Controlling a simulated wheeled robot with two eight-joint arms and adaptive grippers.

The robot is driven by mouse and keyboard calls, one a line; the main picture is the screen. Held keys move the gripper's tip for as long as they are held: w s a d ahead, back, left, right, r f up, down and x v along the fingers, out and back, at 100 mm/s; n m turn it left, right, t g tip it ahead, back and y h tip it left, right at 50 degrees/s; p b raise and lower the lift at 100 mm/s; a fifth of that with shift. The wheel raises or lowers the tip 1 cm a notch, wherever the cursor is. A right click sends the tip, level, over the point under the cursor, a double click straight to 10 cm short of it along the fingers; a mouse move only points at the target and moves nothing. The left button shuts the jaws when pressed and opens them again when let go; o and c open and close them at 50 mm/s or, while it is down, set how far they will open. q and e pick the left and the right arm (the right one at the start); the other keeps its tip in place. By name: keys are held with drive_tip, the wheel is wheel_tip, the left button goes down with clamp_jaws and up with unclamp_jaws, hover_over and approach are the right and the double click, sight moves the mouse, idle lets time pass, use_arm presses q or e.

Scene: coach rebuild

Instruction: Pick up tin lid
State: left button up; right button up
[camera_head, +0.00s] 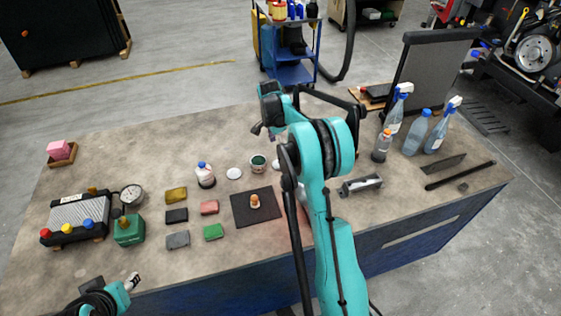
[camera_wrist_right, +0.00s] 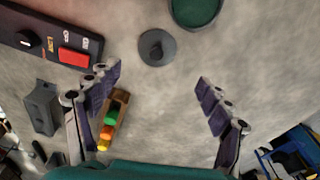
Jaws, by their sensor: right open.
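In the right wrist view the tin lid (camera_wrist_right: 157,47), a dark grey disc with a small raised knob, lies flat on the worktop. It is just beyond the fingertips of my right gripper (camera_wrist_right: 161,78), which is open and empty, its fingers spread to either side. A round tin (camera_wrist_right: 194,10) with a green inside stands beyond the lid. A green-topped tin also shows in the head view (camera_head: 258,163); I cannot make out the grey lid there, beside my right arm. My left gripper (camera_head: 132,281) is partly visible at the lower left, its jaws unclear.
In the right wrist view a dark box with a red switch (camera_wrist_right: 75,57), a grey block (camera_wrist_right: 41,106) and a wooden holder with coloured pieces (camera_wrist_right: 113,121) lie left. In the head view a white disc (camera_head: 234,173) and a dark mat (camera_head: 243,212) lie near the tin.

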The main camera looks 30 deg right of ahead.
sight(280, 161)
drive_tip(key=f, duration=0.2)
drive_tip(key=f+b, duration=0.1)
drive_tip(key=f, duration=0.3)
drive_tip(key=shift+s+f+b, duration=0.25)
drive_tip(key=shift+s+b, duration=0.1)
drive_tip(key=shift+s, duration=0.05)
drive_tip(key=shift+d+f, duration=0.1)
drive_tip(key=shift+f, duration=0.4)
drive_tip(key=shift+r, duration=0.1)
clamp_jaws()
